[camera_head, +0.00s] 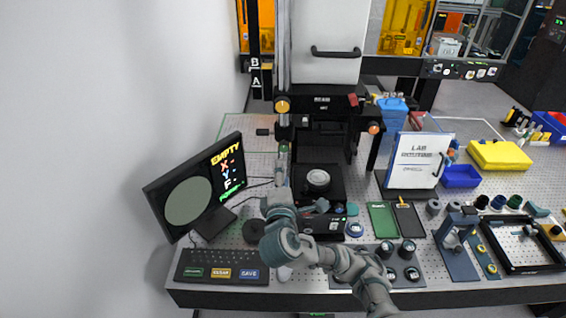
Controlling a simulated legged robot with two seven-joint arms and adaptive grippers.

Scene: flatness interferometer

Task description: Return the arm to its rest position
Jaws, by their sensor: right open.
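My right arm comes in from the bottom edge, bends over the front of the bench and reaches up to the left side of the instrument. My right gripper (281,158) is at its far end, open, beside the instrument's column; its fingertips are small and hard to make out. The black instrument (322,140) has a round grey part (318,179) on its stage, to the right of my gripper. I see nothing held. My left gripper is out of view.
A monitor (196,187) reading "EMPTY" and a keyboard (222,267) are at left. A lab binder (418,160), blue bin (461,177), yellow case (499,155), green board (382,219) and black frame (520,268) crowd the perforated bench (300,299) at right.

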